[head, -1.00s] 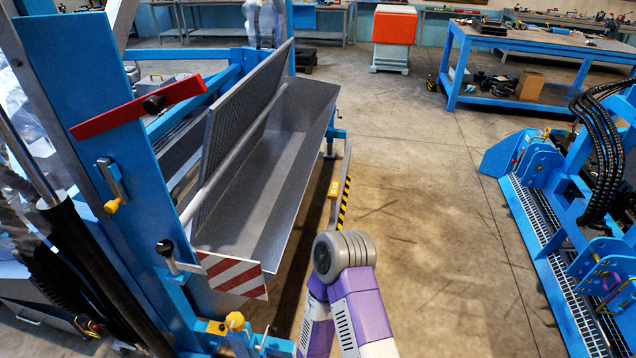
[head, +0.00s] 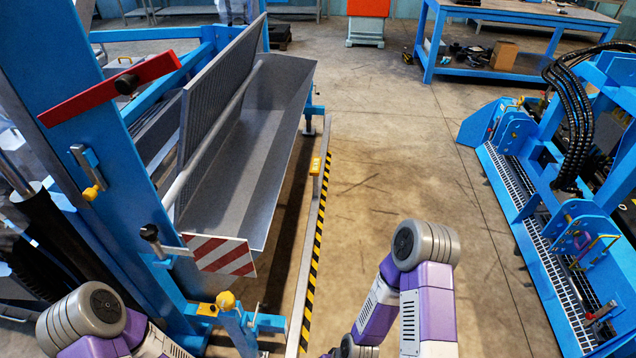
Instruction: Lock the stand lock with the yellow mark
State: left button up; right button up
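A blue machine frame (head: 85,130) stands at the left, with a grey metal trough (head: 240,150) on it. A yellow knob (head: 226,300) tops a blue stand (head: 237,330) low at its near corner. Another yellow-ended grey latch (head: 88,172) sits on the upright post. A black-knobbed lever (head: 150,233) is between them, beside a red and white striped plate (head: 220,256). I cannot tell which yellow part is the stand lock, or whether it is locked. My arm links show at the bottom left and bottom centre; both grippers are out of view.
A red bar (head: 110,90) juts from the post. A rail with yellow-black striping (head: 312,250) lies along the floor beside the frame. A blue attachment (head: 545,230) stands at the right and a blue workbench (head: 520,20) behind. The concrete floor between is clear.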

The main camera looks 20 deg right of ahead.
aim_at(264, 305)
jog(key=k, duration=0.5)
jog(key=z, duration=1.05)
jog(key=i, duration=0.7)
jog(key=u, duration=1.55)
